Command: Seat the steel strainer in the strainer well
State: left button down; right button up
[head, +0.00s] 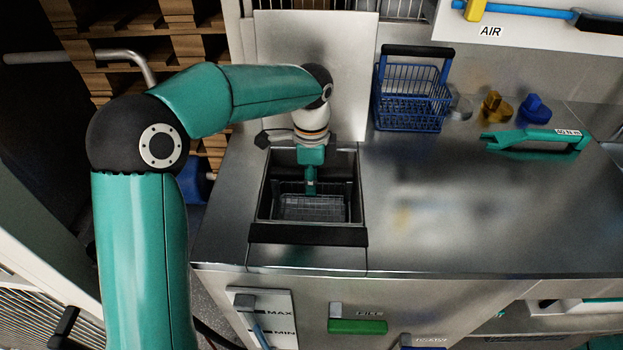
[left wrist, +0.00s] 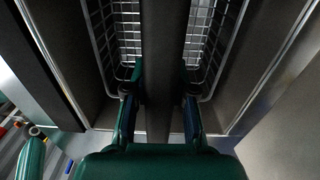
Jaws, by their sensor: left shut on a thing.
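The steel strainer (head: 312,208) is a wire-mesh basket inside the strainer well (head: 264,190), a dark rectangular opening in the steel counter. My left gripper (head: 311,186) reaches down into the well from above. In the left wrist view my left gripper (left wrist: 162,88) has its two fingers on either side of a dark bar that runs across the strainer (left wrist: 215,45), shut on it. Mesh shows on both sides of the bar, between the well's walls. I cannot tell whether the strainer's underside touches the well's support. My right gripper is not in view.
A black bar (head: 308,236) runs along the well's front edge. A blue wire basket (head: 410,100) stands behind and right, beside yellow (head: 494,107) and blue knobs (head: 535,109). A teal tool (head: 530,140) lies at the right. The counter right of the well (head: 450,220) is clear.

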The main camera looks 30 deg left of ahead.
pick_arm(q)
jog(key=shift+f, duration=0.1)
notch_tip(320, 180, down, 3)
jog(key=shift+r+b, duration=0.15)
jog(key=shift+b, duration=0.75)
dwell(0.3)
jog(key=shift+c, duration=1.6)
grip_release()
jog(key=shift+w+r+p, duration=0.1)
jog(key=shift+r+p, duration=4.25)
jog(key=shift+r, duration=0.05)
jog(key=shift+f, duration=0.15)
